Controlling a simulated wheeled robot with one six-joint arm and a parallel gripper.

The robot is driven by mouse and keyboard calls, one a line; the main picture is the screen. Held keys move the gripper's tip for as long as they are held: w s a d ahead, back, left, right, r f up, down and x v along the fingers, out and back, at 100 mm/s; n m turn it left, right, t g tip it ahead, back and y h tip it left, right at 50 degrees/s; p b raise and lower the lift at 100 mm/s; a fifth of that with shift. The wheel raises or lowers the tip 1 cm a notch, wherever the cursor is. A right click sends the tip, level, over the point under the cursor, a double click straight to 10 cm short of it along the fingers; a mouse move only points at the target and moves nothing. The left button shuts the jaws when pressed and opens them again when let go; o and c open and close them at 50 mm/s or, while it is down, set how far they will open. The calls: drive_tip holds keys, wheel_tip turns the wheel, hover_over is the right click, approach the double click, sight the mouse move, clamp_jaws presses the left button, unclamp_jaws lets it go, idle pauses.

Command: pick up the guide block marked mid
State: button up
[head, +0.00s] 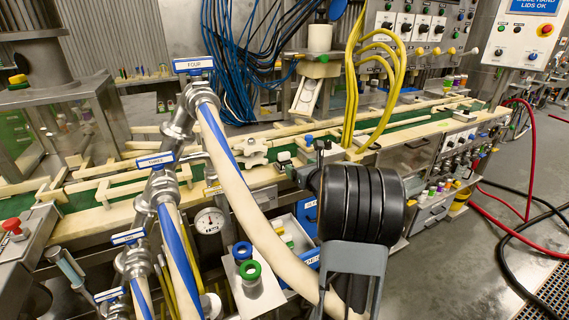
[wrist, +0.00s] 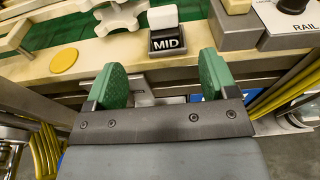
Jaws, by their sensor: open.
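The guide block marked MID (wrist: 166,38) has a white top and a black front label with white letters. It sits upright on the cream machine ledge (wrist: 110,52) in the wrist view, just beyond my gripper (wrist: 163,74). My gripper is open, with two green-padded fingers spread apart and nothing between them. The block lies ahead of the gap, roughly centred and not touching either finger. In the head view, my black wrist partly hides the area around my gripper, and a small white-topped block (head: 284,157) shows beside it.
A cream star-shaped wheel (wrist: 120,16) is left of the block. A grey block (wrist: 232,28) and the plate lettered RAIL (wrist: 290,22) stand close on the right. A yellow disc (wrist: 63,61) lies on the ledge. Yellow hoses (head: 352,85) rise behind my wrist.

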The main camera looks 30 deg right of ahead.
sight(285, 156)
drive_tip(key=p+x, duration=0.1)
drive_tip(key=x, duration=0.7)
drive_tip(key=shift+d, duration=0.1)
drive_tip(key=shift+p+x, duration=0.9)
drive_tip(key=shift+x, duration=1.65)
drive_tip(key=shift+d+r, duration=0.1)
drive_tip(key=shift+r, duration=0.05)
drive_tip(key=shift+c, duration=0.4)
